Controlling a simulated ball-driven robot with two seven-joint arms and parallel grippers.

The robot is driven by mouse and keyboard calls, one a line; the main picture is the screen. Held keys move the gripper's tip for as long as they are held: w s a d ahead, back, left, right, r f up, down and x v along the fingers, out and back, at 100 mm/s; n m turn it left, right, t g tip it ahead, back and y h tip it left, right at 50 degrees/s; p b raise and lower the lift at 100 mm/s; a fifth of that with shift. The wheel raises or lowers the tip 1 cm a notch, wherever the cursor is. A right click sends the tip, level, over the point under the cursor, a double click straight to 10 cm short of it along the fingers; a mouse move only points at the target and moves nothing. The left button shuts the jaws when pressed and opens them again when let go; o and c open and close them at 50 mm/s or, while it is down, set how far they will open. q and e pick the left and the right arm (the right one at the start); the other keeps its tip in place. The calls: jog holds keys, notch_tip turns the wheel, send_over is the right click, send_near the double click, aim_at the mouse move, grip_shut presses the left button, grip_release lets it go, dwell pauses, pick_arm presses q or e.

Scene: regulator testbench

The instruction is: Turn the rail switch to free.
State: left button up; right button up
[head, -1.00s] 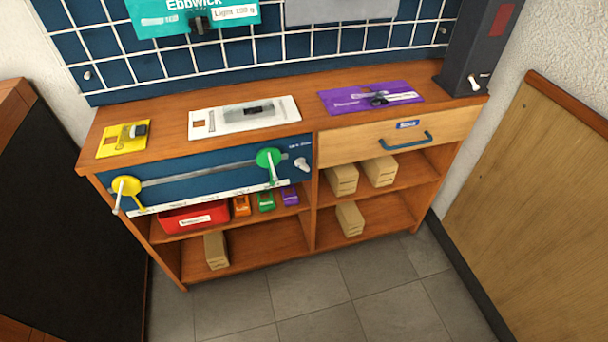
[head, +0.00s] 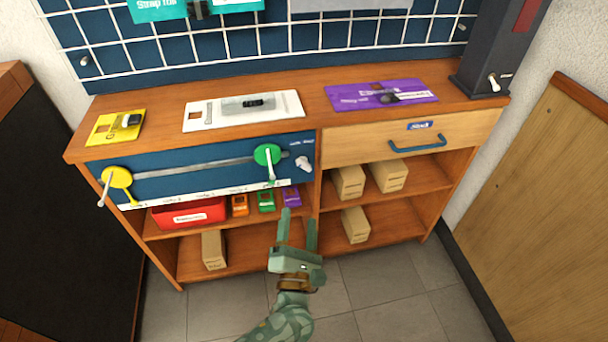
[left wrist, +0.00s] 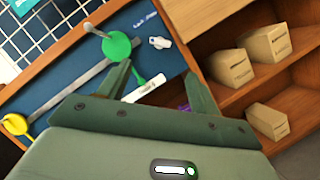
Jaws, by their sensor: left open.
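A blue panel (head: 205,180) on the bench front carries a grey rail (head: 190,167) between a yellow disc (head: 117,178) and a green disc (head: 267,155), each with a handle. A small white switch knob (head: 302,163) sits at the panel's right end under tiny unreadable lettering. I cannot tell which position it is set to. In the left wrist view the white knob (left wrist: 160,42) lies beyond the fingers, right of the green disc (left wrist: 117,46). My left gripper (head: 298,217) is open and empty, below and in front of the knob, apart from it. My right gripper is not in view.
A wooden drawer (head: 465,129) with a blue handle (head: 418,143) is right of the panel. Shelves below hold a red bin (head: 188,212), small coloured blocks and several cardboard boxes (head: 348,183). Yellow, white and purple plates lie on the bench top (head: 315,118).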

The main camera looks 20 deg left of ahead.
aim_at(304, 169)
pick_arm(q)
jog(key=shift+b+x, duration=1.45)
jog(key=shift+x, duration=4.9)
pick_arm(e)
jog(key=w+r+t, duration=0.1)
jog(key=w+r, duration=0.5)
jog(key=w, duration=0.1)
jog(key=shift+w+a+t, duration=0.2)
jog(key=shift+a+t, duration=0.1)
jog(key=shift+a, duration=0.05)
pick_arm(q)
jog(key=shift+f, duration=0.15)
jog(key=c, duration=1)
